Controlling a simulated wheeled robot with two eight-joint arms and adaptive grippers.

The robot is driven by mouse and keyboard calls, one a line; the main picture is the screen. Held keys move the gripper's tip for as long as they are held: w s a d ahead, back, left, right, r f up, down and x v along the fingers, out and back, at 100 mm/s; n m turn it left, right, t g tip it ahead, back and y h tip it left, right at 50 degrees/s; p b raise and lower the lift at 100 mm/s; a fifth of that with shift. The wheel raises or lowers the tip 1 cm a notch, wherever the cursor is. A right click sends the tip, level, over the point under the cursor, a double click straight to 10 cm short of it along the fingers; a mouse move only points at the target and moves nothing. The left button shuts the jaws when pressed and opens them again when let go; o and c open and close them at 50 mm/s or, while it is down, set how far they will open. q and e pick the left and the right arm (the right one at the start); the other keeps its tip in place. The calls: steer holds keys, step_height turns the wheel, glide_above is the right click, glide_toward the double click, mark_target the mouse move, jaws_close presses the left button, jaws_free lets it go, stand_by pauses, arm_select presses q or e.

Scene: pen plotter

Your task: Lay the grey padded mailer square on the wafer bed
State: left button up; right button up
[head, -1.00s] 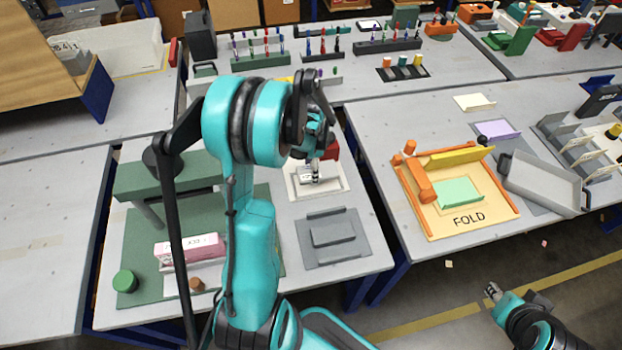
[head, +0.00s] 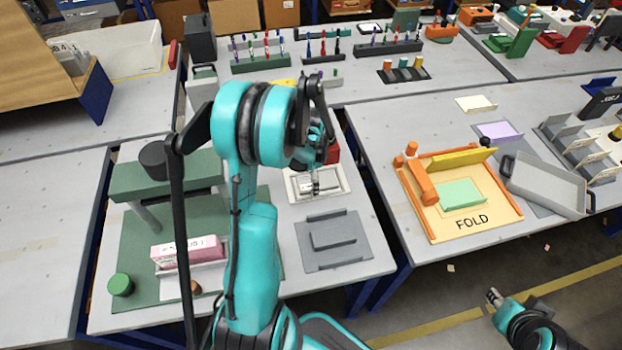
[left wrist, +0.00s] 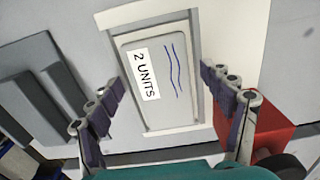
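The grey padded mailer (left wrist: 160,75), with a "2 UNITS" label and blue wavy lines, lies flat inside a cream-bordered bed (left wrist: 130,15). The bed also shows in the head view (head: 338,192), where my left gripper (head: 314,188) partly covers the mailer. In the left wrist view my left gripper (left wrist: 162,85) is open, with one finger on each side of the mailer and gaps between. I cannot tell for sure whether this bed is the wafer bed. A grey plate with a raised block (head: 333,238) lies in front. My right gripper (head: 493,295) is far right, its opening unclear.
A red block (left wrist: 265,125) stands close to my left gripper's right finger. A green stand (head: 165,180) with a pink box (head: 187,250) is at left. The orange FOLD board (head: 440,228) sits on the right table, across a gap.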

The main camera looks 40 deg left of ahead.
arm_select(q)
steer(key=shift+r+p, duration=0.3)
steer(key=shift+r, duration=0.15)
step_height(320, 180, up, 11)
steer(key=p, duration=0.4)
steer(key=s+d+r+n+t, duration=0.2)
steer(key=s+d+r, duration=0.1)
steer(key=d, duration=0.4)
steer(key=s+d+r+n+t, duration=0.2)
steer(key=s+d+r+n, duration=0.1)
steer(key=d, duration=0.4)
steer(key=s+d+r+n+t, duration=0.2)
steer(key=s+d+r+t, duration=0.1)
steer(key=d, duration=0.4)
steer(key=shift+s+r+n, duration=0.4)
steer(key=shift+s+r, duration=0.4)
steer(key=shift+r, duration=0.1)
